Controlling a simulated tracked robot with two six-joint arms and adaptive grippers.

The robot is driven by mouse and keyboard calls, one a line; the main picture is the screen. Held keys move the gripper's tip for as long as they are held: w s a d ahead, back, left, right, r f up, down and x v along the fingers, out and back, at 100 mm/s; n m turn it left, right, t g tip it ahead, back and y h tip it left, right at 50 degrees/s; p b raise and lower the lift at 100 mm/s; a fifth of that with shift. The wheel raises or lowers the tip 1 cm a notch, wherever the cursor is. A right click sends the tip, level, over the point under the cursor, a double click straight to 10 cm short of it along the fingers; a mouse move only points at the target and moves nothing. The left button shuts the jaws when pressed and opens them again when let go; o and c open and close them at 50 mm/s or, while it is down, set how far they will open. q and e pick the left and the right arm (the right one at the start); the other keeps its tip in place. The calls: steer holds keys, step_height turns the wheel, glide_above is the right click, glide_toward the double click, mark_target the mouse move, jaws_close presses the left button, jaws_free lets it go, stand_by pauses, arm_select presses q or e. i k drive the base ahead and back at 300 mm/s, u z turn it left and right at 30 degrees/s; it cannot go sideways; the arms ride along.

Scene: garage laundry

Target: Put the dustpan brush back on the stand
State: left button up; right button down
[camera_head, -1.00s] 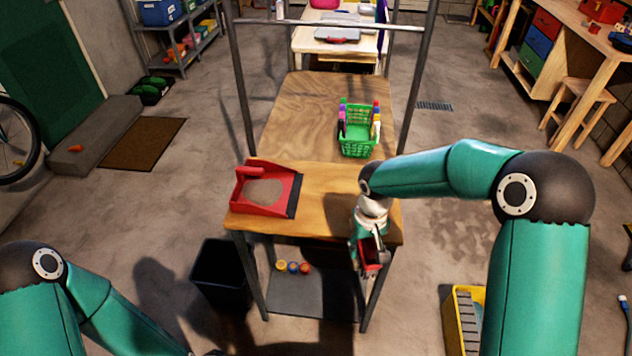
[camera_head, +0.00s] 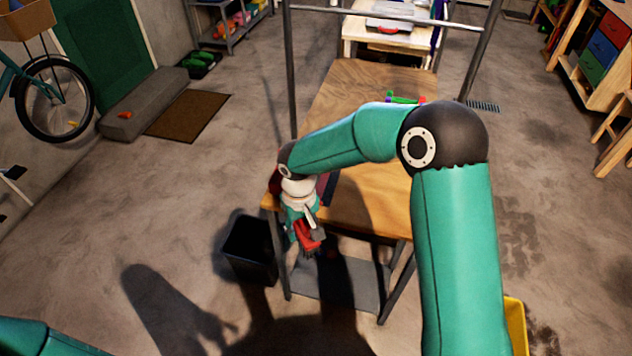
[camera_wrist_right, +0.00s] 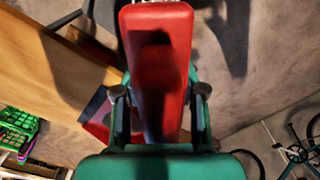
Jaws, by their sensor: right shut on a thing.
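My right gripper (camera_head: 307,222) is shut on the red dustpan brush (camera_head: 309,236), just off the table's front left corner. In the right wrist view the red brush (camera_wrist_right: 158,70) lies between the two fingers (camera_wrist_right: 160,92), its long flat red side towards the camera. The red dustpan (camera_head: 273,184) with its dark lip lies on the wooden table (camera_head: 375,200), mostly hidden behind my right arm. Part of the dustpan (camera_wrist_right: 97,126) shows left of the gripper in the wrist view. I cannot make out a separate stand. My left gripper is out of view.
A black bin (camera_head: 250,250) stands on the floor left of the table. Metal posts (camera_head: 291,75) and a crossbar rise around the table. A yellow container (camera_head: 516,325) is at lower right.

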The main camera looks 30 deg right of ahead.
mark_target(342, 188)
steer(key=u, duration=0.5)
steer(key=i, duration=0.6)
steer(key=u, duration=1.1)
steer(key=i, duration=0.25)
steer(key=z, duration=2.6)
steer(key=i, duration=0.5)
steer(key=u, duration=0.05)
